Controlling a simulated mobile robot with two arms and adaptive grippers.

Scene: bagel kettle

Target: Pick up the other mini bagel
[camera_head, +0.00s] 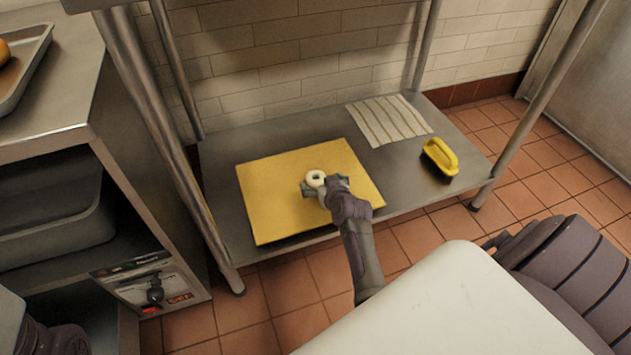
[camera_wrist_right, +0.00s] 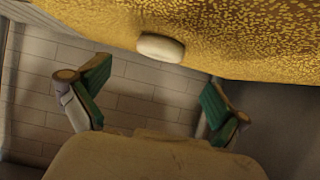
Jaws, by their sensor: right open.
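A pale mini bagel (camera_head: 315,178) lies on a yellow cutting board (camera_head: 270,200) on the low steel shelf. My right gripper (camera_head: 324,187) is open right at the bagel and hides its near side in the head view. In the right wrist view the bagel (camera_wrist_right: 161,47) lies on the speckled yellow board (camera_wrist_right: 240,40), centred between the spread fingers of the open gripper (camera_wrist_right: 157,82) and beyond their tips. No contact shows there. My left gripper is not in view.
A striped cloth (camera_head: 388,119) and a yellow-handled brush (camera_head: 440,159) lie on the shelf (camera_head: 235,137) to the right of the board. Shelf posts (camera_head: 540,95) stand at the corners. A steel counter (camera_head: 70,85) with a tray (camera_head: 30,65) is on the left.

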